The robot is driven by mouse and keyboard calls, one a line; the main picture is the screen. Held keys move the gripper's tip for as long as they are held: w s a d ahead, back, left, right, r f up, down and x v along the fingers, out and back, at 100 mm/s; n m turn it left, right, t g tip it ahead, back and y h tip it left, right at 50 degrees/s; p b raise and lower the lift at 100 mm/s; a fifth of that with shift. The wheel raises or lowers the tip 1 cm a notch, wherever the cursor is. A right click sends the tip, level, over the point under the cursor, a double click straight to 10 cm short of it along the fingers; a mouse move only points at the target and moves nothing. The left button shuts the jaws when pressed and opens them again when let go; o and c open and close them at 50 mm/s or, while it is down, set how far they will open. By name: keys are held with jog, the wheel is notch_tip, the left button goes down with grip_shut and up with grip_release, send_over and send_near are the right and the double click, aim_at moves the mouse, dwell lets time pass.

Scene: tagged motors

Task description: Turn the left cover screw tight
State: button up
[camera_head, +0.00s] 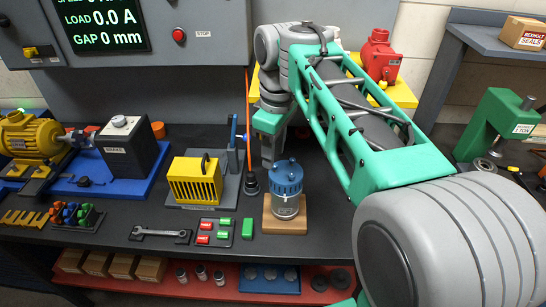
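A small upright motor with a blue cover (287,177) and a clear or grey lower body (287,206) stands on a wooden block (286,226) near the middle of the bench. The cover's screws are too small to make out, so I cannot tell how the left one sits. My gripper (268,158) points down just behind and left of the blue cover, beside the yellow slatted unit. Its fingertips are partly hidden, and I cannot see whether it touches anything or holds a tool.
A yellow slatted unit (194,181) stands left of the motor, with a dark round-based post (251,184) between. A wrench (160,233) and a tray of red and green pieces (213,232) lie in front. A yellow motor (31,137) is far left. My arm covers the right side.

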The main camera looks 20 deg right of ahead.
aim_at(275, 165)
jog(key=w+r+n, duration=0.1)
jog(key=w+d+n+g, duration=0.1)
jog(key=w, duration=0.1)
jog(key=shift+r+n, duration=0.4)
jog(key=shift+f+b, duration=0.2)
jog(key=shift+b, duration=0.15)
notch_tip(275, 165, down, 7)
jog(key=b, duration=0.6)
grip_shut()
